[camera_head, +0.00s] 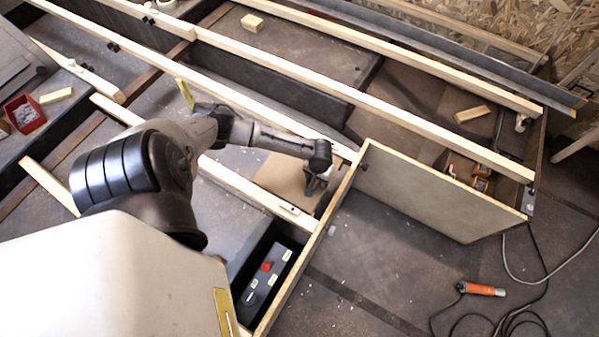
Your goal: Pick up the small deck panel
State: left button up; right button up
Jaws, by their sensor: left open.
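A small flat tan panel (272,172), which looks like the small deck panel, lies in the bay between two pale wooden battens. My left arm reaches across from the left, and my left gripper (316,186) is open, pointing down over the right end of this panel. The arm and gripper hide part of the panel. I cannot tell whether the fingers touch it. My right gripper is not in view.
Long wooden battens (405,122) cross the frame. A large grey panel (430,192) stands on edge to the right. A black box with a red switch (266,268) sits below. An orange tool (482,289) and cables lie on the floor. A red bin (24,114) is far left.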

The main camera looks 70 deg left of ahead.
pick_arm(q)
jog(key=shift+c, duration=0.4)
grip_shut()
